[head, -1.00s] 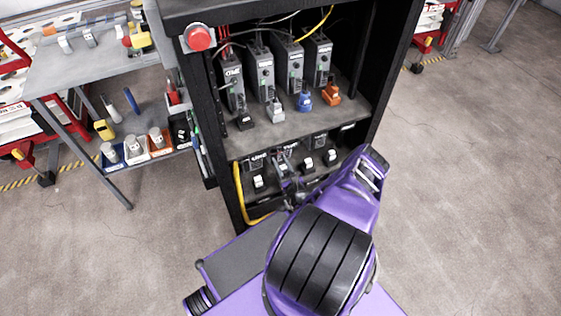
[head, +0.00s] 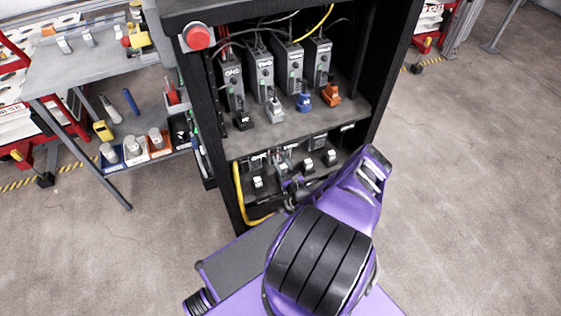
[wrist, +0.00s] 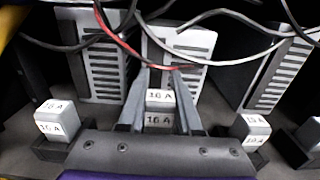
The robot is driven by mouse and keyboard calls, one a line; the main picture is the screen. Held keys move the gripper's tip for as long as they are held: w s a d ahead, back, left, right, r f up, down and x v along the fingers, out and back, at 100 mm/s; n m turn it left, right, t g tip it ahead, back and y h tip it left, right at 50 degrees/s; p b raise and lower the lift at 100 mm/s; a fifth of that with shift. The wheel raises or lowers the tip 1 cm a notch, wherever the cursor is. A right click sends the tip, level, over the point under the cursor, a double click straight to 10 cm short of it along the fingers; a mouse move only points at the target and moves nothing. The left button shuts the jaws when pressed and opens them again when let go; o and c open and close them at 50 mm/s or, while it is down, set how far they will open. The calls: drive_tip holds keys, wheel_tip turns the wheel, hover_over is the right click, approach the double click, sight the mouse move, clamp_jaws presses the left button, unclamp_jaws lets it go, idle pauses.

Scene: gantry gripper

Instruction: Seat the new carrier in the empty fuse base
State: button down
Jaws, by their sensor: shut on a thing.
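My gripper (wrist: 160,82) is shut on a grey fuse carrier (wrist: 159,105) with white "16 A" labels, one finger on each side. The carrier looks upright. Its lower end and the base under it are hidden by my gripper body in the wrist view, so I cannot tell whether it touches the base. In the head view my gripper (head: 287,181) is over the lower shelf of the black cabinet, in the row of fuse bases. Seated carriers in black bases stand to the left (wrist: 57,120) and right (wrist: 252,128) in the wrist view.
Grey units with vents (wrist: 190,55) stand close behind the row. Black and red wires (wrist: 135,48) hang near the fingertips. The upper shelf (head: 290,130) overhangs the row. A yellow cable (head: 241,200) runs down the cabinet's left side.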

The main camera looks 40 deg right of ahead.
drive_tip(key=shift+f+b, duration=0.45)
drive_tip(key=shift+f, duration=0.5)
